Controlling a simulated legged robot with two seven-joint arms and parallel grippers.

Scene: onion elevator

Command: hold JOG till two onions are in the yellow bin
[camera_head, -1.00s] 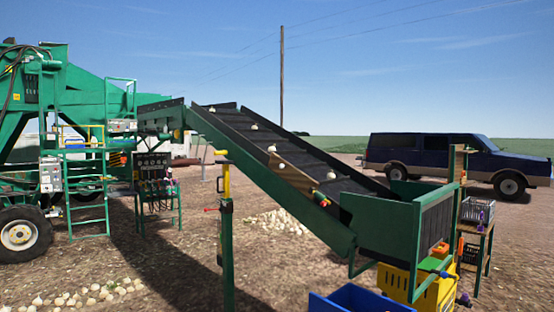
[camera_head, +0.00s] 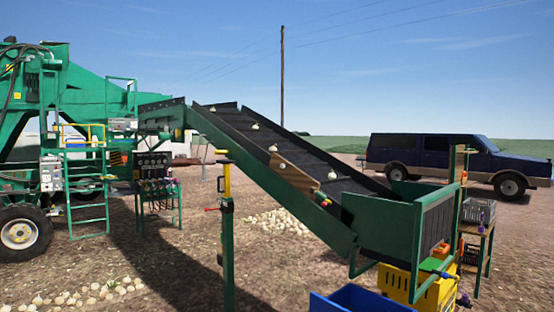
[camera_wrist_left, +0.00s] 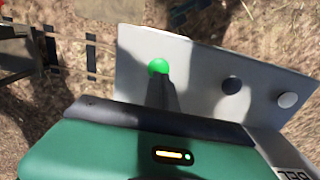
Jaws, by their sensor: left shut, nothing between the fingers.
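In the left wrist view, my left gripper (camera_wrist_left: 161,82) is shut, its dark fingertips at the lower edge of a bright green button (camera_wrist_left: 158,66) on a grey panel (camera_wrist_left: 195,68). The fingers partly cover the button; I cannot tell whether it is pressed in. The panel's label is not readable, so I cannot confirm JOG. In the head view, several pale onions (camera_head: 332,176) lie spread along the sloping dark conveyor belt (camera_head: 305,153). The yellow bin (camera_head: 394,281) stands below the green hopper at the belt's low end; its inside is hidden. My right gripper is not in view.
A dark and a light button (camera_wrist_left: 288,100) sit right of the green one. A blue bin (camera_head: 358,299) stands in front of the yellow bin. A green post (camera_head: 228,255) stands left of the conveyor. Loose onions (camera_head: 277,221) lie on the ground; a blue truck (camera_head: 430,155) is behind.

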